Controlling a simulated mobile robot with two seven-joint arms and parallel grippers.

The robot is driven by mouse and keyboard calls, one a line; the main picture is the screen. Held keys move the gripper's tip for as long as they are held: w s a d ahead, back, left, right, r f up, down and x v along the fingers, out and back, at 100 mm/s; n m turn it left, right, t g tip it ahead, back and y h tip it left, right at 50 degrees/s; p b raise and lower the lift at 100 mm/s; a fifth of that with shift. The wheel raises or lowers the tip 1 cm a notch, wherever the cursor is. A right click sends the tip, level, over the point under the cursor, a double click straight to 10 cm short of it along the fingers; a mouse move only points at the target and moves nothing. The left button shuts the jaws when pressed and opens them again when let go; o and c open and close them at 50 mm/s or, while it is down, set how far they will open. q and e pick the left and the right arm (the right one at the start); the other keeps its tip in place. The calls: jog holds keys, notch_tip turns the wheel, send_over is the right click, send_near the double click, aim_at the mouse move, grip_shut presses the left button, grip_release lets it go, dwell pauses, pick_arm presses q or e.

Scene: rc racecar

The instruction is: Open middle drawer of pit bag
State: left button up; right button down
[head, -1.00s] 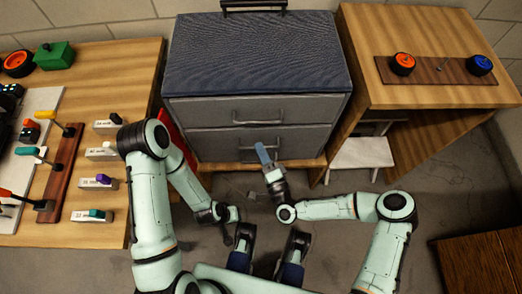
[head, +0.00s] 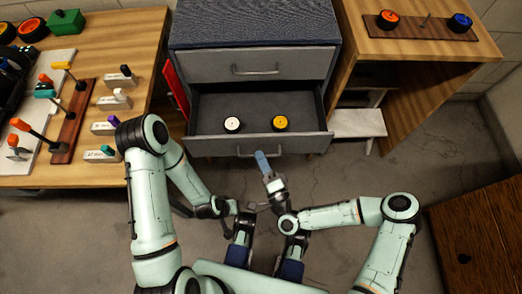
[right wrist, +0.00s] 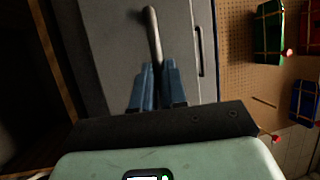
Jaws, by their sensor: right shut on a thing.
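The grey pit bag (head: 318,62) with a dark blue top stands at the back centre. Its middle drawer (head: 205,147) is pulled well out, below the shut top drawer (head: 200,68). A white wheel (head: 232,124) and a yellow wheel (head: 280,122) lie inside. My right gripper (head: 261,156) is at the front of the open drawer. In the right wrist view its blue fingers (right wrist: 156,84) are shut on the drawer's bar handle (right wrist: 152,32). My left gripper (head: 226,208) hangs low, clear of the bag; its fingers are too unclear to tell open or shut.
A wooden table (head: 140,50) with tools and labelled blocks stands at left. Brown furniture (head: 480,240) fills the lower right. Bare floor lies before the drawer.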

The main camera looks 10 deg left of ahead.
pick_arm(q)
jog(key=shift+s+d+r, duration=0.15)
jog(key=shift+s+r, duration=0.05)
jog(key=shift+s, duration=0.1)
pick_arm(e)
jog(key=shift+s+d, duration=0.2)
jog(key=shift+s, duration=0.45)
jog(key=shift+s+d, duration=0.15)
jog(key=shift+s, duration=0.5)
jog(key=c, duration=1.2)
grip_release()
jog(key=shift+o, duration=0.2)
pick_arm(q)
jog(key=shift+s+d+r, duration=0.1)
jog(key=shift+s+r, duration=0.05)
jog(key=shift+s, duration=0.05)
pick_arm(e)
jog(key=v, duration=1.3)
jog(key=shift+s, duration=0.15)
pick_arm(q)
jog(key=shift+p, duration=0.3)
pick_arm(e)
jog(key=shift+d, duration=0.15)
